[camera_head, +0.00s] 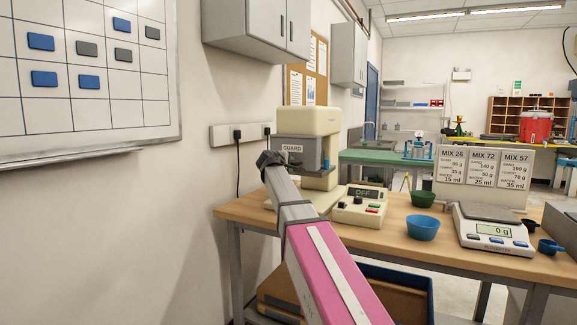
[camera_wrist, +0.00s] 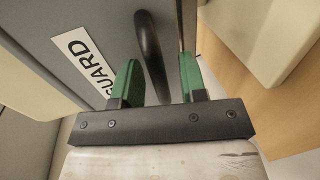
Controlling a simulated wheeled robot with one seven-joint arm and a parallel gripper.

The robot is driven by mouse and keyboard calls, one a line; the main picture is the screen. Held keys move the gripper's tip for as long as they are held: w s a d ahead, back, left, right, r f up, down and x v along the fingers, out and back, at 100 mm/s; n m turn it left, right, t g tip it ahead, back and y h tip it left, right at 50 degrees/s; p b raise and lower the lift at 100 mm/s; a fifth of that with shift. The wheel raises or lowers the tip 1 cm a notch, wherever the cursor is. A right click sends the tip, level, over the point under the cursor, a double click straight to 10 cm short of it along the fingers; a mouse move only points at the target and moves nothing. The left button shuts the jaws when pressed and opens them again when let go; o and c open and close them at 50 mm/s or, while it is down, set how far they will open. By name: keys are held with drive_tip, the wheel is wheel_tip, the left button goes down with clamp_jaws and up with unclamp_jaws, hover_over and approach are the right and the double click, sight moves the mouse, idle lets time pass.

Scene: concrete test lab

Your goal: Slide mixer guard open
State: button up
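The cream mixer (camera_head: 308,122) stands at the left end of the wooden bench. Its grey guard (camera_head: 312,153), labelled GUARD, covers the front below the head. In the wrist view the grey guard panel (camera_wrist: 85,28) fills the upper left, with a dark curved handle (camera_wrist: 149,50). My gripper (camera_head: 268,160) is at the guard's left front, partly hiding it. In the wrist view its two green fingers (camera_wrist: 160,82) are spread apart with the handle between them. The handle lies nearer the left finger, with a gap to the right finger. Contact cannot be made out.
A control box (camera_head: 360,207) reading OFF stands right of the mixer. A blue bowl (camera_head: 422,228), a green bowl (camera_head: 422,199) and a scale (camera_head: 492,230) are farther right on the bench (camera_head: 400,241). A wall with sockets (camera_head: 240,132) is close at left.

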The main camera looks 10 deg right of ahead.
clamp_jaws()
wheel_tip(320, 180, up, 13)
drive_tip(key=shift+f, duration=0.2)
idle(0.3)
unclamp_jaws()
drive_tip(key=v, duration=1.1)
